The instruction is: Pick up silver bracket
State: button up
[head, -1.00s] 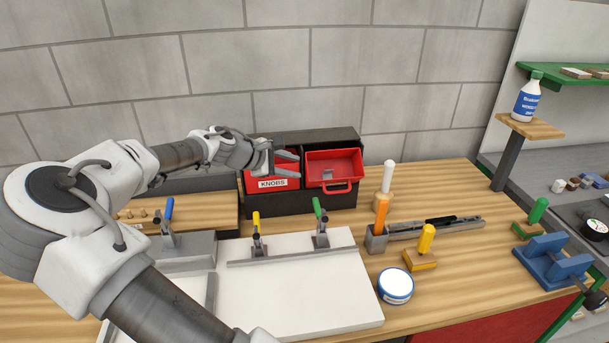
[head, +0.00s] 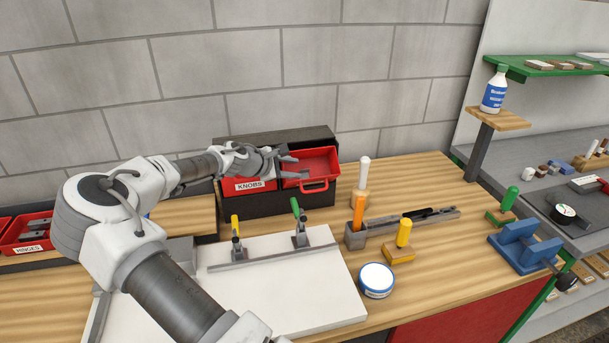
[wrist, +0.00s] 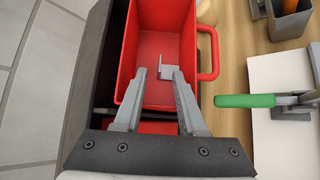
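The silver bracket (wrist: 166,69) is a small grey angled piece in the open red bin (wrist: 133,42). In the wrist view it shows between the ends of my two fingers, closer to the right finger. My gripper (wrist: 159,73) is open, with a clear gap between its fingers and nothing held. In the head view my gripper (head: 297,166) reaches from the left over the pulled-out red bin (head: 325,163). There its fingers partly hide the bin's inside, and I cannot tell the bracket clearly from the fingertips.
A closed red bin labelled KNOBS (head: 249,186) sits left of the open one in the dark cabinet (head: 270,204). Green (head: 297,215) and yellow-handled clamps stand on a white board (head: 290,290) in front. A white-handled tool (head: 363,172) stands to the right.

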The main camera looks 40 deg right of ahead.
aim_at(306, 176)
jog(key=x, duration=0.5)
jog(key=shift+d, duration=0.15)
grip_shut()
